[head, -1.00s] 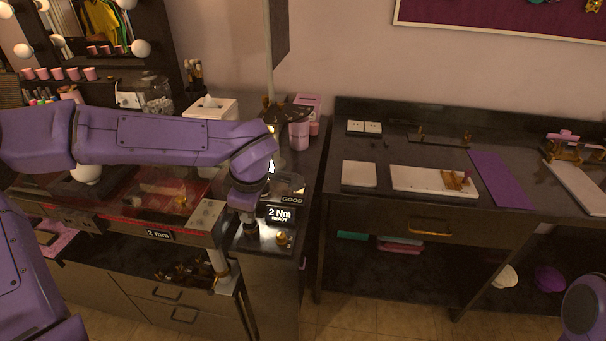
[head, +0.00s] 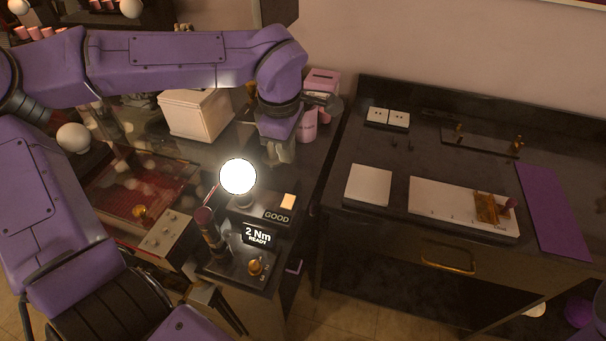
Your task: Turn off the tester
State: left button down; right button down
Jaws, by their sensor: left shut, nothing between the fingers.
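The tester (head: 240,211) is a dark box on the narrow counter with a "GOOD" label (head: 277,217). A round bulb (head: 238,176) stands in it and glows bright white. My left gripper (head: 281,155) points down behind and above the tester, right of the bulb, shut and empty. It appears apart from the tester. My right gripper is not in view.
In front of the tester sits a "2 Nm READY" unit (head: 257,236) with a brass knob (head: 255,267) and an upright driver (head: 210,230). The right table holds white boards (head: 368,185) and a purple mat (head: 550,205).

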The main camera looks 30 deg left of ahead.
pick_arm(q)
jog(key=s, duration=0.2)
send_near(290, 198)
jog(key=f, duration=0.4)
jog(key=w+f+p, duration=0.1)
jog(key=f, duration=0.1)
jog(key=shift+a+f, duration=0.1)
jog(key=shift+f, duration=0.3)
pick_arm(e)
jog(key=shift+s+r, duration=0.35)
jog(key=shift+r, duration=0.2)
